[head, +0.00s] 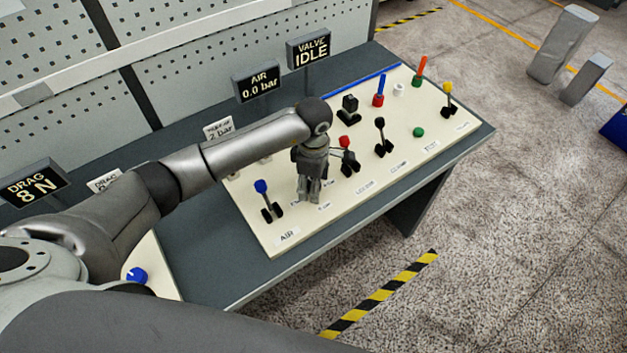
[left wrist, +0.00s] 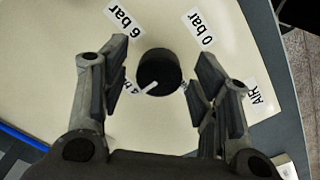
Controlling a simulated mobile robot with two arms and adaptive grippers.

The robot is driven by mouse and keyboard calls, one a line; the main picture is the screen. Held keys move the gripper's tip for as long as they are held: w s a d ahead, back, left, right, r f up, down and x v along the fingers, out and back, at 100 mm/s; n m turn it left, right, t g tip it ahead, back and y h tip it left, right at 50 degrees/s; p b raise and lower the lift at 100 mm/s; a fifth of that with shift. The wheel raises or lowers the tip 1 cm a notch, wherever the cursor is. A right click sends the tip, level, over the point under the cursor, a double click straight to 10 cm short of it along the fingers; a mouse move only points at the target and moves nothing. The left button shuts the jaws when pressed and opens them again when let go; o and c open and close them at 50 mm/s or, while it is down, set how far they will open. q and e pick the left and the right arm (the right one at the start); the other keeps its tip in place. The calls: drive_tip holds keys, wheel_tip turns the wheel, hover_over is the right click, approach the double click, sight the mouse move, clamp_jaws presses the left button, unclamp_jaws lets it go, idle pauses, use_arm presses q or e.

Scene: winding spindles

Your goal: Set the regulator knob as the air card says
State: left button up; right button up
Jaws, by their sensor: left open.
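The regulator knob (left wrist: 159,70) is black and round with a white pointer mark, which points to the lower left, near the partly hidden 4 bar label (left wrist: 131,88). Labels for 6 bar (left wrist: 123,22) and 0 bar (left wrist: 206,30) stand beyond it. Another label is mostly hidden by a finger. My left gripper (left wrist: 165,72) is open with its fingers on either side of the knob; contact cannot be told. In the head view my left gripper (head: 309,192) points down and hides the knob. The air card (head: 219,130) reads 2 bar. My right gripper is out of view.
The air display (head: 256,82) reads 0.0 bar and the valve display (head: 309,49) reads IDLE. A blue-tipped lever (head: 262,190) stands left of my gripper, a red-tipped one (head: 346,146) close to its right. More levers and a green button (head: 418,132) stand farther right.

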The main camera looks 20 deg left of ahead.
use_arm(q)
drive_tip(key=c, duration=1)
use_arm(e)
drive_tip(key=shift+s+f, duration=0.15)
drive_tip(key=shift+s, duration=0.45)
use_arm(q)
drive_tip(key=shift+w, duration=0.1)
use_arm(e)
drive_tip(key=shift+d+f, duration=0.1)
use_arm(q)
drive_tip(key=n+b, duration=0.2)
drive_tip(key=n, duration=0.1)
drive_tip(key=shift+f+n+b, duration=0.1)
drive_tip(key=shift+n+b, duration=0.2)
drive_tip(key=shift+b, duration=0.05)
drive_tip(key=n+b, duration=0.3)
drive_tip(key=n, duration=0.2)
drive_tip(key=n+b, duration=0.2)
drive_tip(key=n, duration=0.3)
drive_tip(key=shift+r+n+b, duration=0.2)
drive_tip(key=shift+n+b, duration=0.65)
drive_tip(key=shift+n, duration=1.25)
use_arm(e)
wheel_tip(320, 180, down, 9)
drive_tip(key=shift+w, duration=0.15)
